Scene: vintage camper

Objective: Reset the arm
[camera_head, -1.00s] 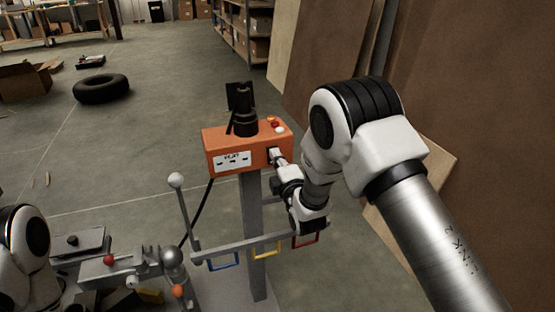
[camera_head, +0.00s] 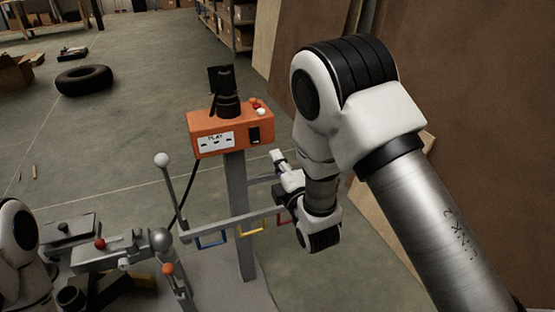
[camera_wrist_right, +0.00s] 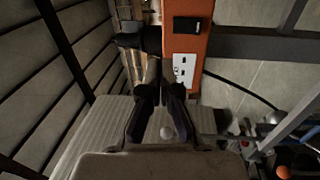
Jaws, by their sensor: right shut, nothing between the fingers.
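My right arm (camera_head: 360,110) comes in from the right. Its gripper (camera_head: 277,157) is shut and empty, just right of and below the orange box (camera_head: 200,142). A gap shows between the fingertips and the box's black switch (camera_head: 254,135). The wrist view shows the shut fingers (camera_wrist_right: 161,80) pointing towards the orange box (camera_wrist_right: 186,50), with its black switch (camera_wrist_right: 188,25) in sight. Part of my left arm (camera_head: 15,245) shows at the left edge; its gripper is not in view.
The box stands on a grey post (camera_head: 238,215) with a crossbar (camera_head: 215,227) carrying blue, yellow and red frames. A white-knobbed lever (camera_head: 162,160) stands left of it. Metal fixtures (camera_head: 110,255) lie lower left. Brown panels (camera_head: 470,110) stand right. Open floor holds a tire (camera_head: 84,80).

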